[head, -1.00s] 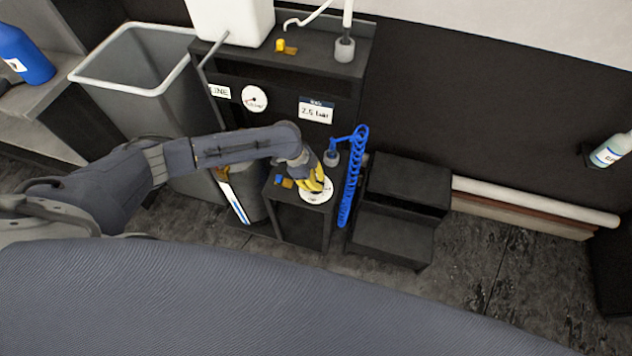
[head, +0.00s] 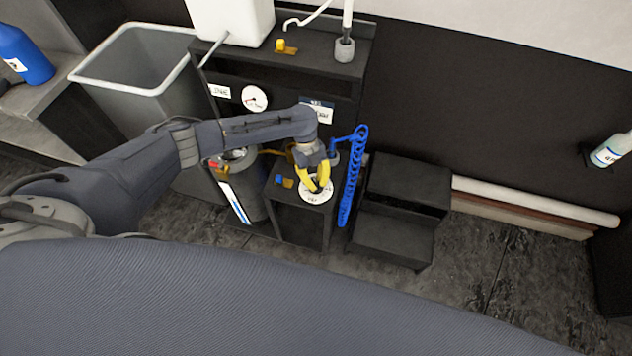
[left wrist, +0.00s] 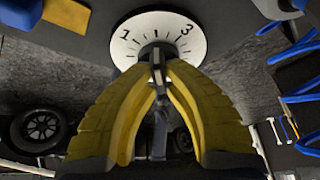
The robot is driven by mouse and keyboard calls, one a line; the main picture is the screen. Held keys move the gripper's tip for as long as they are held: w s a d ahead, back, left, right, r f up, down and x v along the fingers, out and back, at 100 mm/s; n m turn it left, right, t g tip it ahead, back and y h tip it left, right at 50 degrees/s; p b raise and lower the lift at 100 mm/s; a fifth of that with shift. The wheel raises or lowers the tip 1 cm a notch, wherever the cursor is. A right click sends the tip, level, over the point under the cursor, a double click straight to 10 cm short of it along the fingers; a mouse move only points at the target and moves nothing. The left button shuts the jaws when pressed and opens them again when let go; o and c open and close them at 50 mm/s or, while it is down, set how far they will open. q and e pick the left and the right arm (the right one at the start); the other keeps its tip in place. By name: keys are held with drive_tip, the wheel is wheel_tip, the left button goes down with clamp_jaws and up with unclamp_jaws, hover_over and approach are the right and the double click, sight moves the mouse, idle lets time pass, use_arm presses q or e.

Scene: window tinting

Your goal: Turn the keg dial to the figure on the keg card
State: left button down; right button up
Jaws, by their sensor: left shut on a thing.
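The keg dial (head: 314,197) is a round white plate with tick marks on top of the low black stand. In the left wrist view the dial (left wrist: 135,42) shows the figures 1 and 3, and a dark grip stands at its middle. My left gripper (head: 317,188) has yellow fingers and comes down on the dial from above. In the left wrist view its fingers (left wrist: 158,75) are shut on the dial's grip. The keg card (head: 327,118) is on the black cabinet front, partly hidden by my left arm; it read 2.5 bar earlier. My right gripper is out of view.
A blue coiled hose (head: 350,190) hangs just right of the stand. A grey cylinder (head: 250,190) stands left of it, and a blue and orange valve (head: 284,182) is beside the dial. A round gauge (head: 254,98) is on the cabinet. Black steps (head: 400,210) stand at the right.

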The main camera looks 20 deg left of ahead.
use_arm(q)
drive_tip(key=shift+m+g+y, duration=0.3)
drive_tip(key=shift+m+y, duration=0.5)
drive_tip(key=shift+m, duration=1.3)
drive_tip(key=c, duration=1.4)
unclamp_jaws()
drive_tip(key=shift+c, duration=0.2)
drive_tip(key=v, duration=1.2)
drive_tip(key=shift+a+f, duration=0.1)
drive_tip(key=shift+f, duration=0.05)
